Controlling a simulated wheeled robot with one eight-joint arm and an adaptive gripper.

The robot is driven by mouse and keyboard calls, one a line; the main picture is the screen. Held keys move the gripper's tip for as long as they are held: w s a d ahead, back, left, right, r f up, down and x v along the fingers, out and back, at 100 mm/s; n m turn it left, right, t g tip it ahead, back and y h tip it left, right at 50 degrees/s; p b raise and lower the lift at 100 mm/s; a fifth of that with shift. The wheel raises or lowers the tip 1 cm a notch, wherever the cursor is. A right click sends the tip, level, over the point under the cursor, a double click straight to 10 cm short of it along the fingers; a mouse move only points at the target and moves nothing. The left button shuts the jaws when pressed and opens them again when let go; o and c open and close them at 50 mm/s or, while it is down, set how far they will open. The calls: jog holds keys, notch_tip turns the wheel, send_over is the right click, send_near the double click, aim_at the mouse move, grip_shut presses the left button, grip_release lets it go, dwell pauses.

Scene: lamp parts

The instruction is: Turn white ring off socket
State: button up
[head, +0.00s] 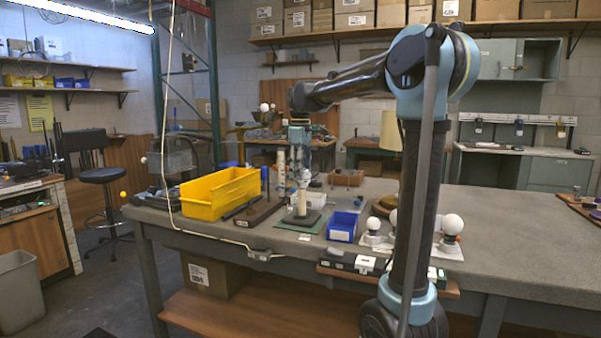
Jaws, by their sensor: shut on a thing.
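My gripper (302,178) points down over the workbench. It is shut at the top of a pale upright lamp part (302,202) on a dark base. The part held appears to be the white ring on the socket, but it is too small and too covered by the fingers to make out. The base stands on a green mat (312,228). I cannot tell whether the ring is still threaded on the socket. Another pale upright post (281,167) stands just left of my gripper.
A yellow bin (221,193) stands left of the lamp part, with a dark wooden strip (258,212) between them. A small blue bin (343,227) is to the right. White bulbs (452,224) stand in holders farther right, near my arm. The bench (500,230) is clear beyond.

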jog(key=n, duration=0.3)
jog(key=shift+s, duration=0.15)
jog(key=shift+n, duration=0.9)
jog(key=n, duration=0.5)
jog(key=shift+s, duration=0.25)
jog(key=shift+n, duration=0.3)
jog(key=n, duration=0.3)
jog(key=shift+r, duration=0.1)
jog(key=shift+s+d+n, duration=0.15)
jog(key=shift+n, duration=1.65)
